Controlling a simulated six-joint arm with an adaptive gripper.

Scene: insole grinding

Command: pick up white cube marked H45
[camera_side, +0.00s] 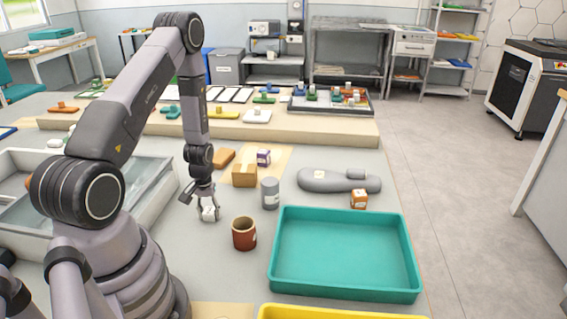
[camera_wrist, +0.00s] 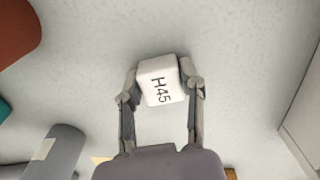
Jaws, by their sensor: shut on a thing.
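The white cube marked H45 (camera_wrist: 161,82) sits between the two fingers of my gripper (camera_wrist: 163,88) in the wrist view, its black lettering facing the camera. Both fingers touch its sides and are shut on it. In the side view the cube (camera_side: 209,213) is small and pale, at the fingertips of my gripper (camera_side: 206,208), low over the grey table. I cannot tell whether the cube touches the table.
A brown cup (camera_side: 244,234) and a grey cylinder (camera_side: 270,193) stand just right of my gripper. A cardboard box (camera_side: 244,175) is behind them. A teal tray (camera_side: 346,289) lies at the front right. A white-walled bin (camera_side: 165,190) is on the left.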

